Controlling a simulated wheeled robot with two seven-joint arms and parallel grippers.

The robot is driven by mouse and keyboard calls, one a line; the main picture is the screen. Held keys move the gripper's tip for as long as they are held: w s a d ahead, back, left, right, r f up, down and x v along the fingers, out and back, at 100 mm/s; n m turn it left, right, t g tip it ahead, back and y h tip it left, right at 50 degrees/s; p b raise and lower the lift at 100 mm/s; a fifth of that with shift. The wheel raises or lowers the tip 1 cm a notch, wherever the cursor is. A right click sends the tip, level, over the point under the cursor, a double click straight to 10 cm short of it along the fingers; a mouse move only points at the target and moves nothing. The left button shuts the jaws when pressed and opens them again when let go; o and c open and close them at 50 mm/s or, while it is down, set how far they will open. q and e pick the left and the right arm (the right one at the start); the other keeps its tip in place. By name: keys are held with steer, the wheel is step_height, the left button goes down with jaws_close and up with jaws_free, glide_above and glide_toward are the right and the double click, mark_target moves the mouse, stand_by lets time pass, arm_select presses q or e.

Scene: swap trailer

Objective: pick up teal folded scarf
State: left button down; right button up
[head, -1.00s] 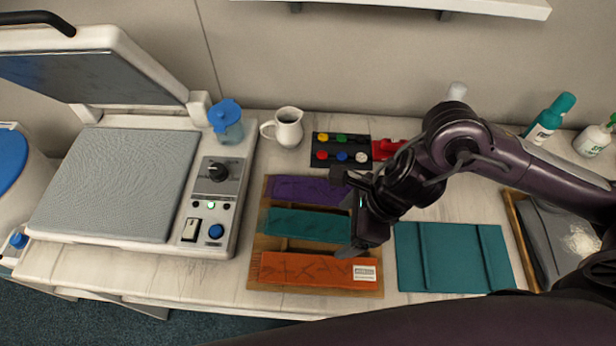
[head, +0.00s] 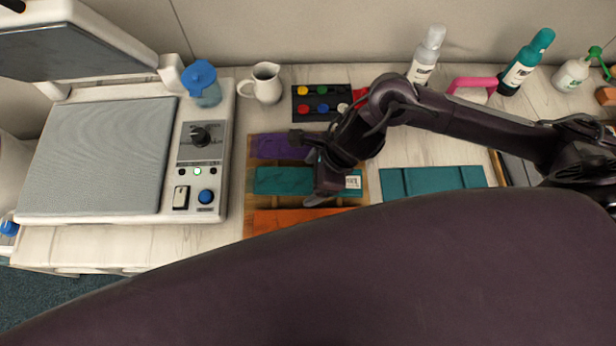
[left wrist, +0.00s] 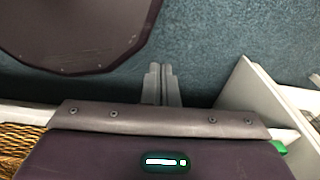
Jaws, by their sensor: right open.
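The teal folded scarf (head: 280,181) lies in the middle slot of a wooden tray (head: 249,222), between a purple scarf (head: 270,147) and an orange scarf (head: 285,219). A white label shows at its right end. My right gripper (head: 310,169) is open over the right part of the teal scarf and hides some of it. One finger is toward the purple side, the other toward the orange side. I cannot tell whether it touches. My left gripper (left wrist: 162,84) shows in the left wrist view, its fingers together and empty above the blue carpet.
A heat press (head: 100,160) stands left of the tray. A larger teal folded cloth (head: 430,180) lies to the right. Bottles stand at the back right.

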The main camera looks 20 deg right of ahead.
steer(key=c, duration=1)
steer(key=shift+c, duration=0.5)
steer(key=shift+r, duration=0.2)
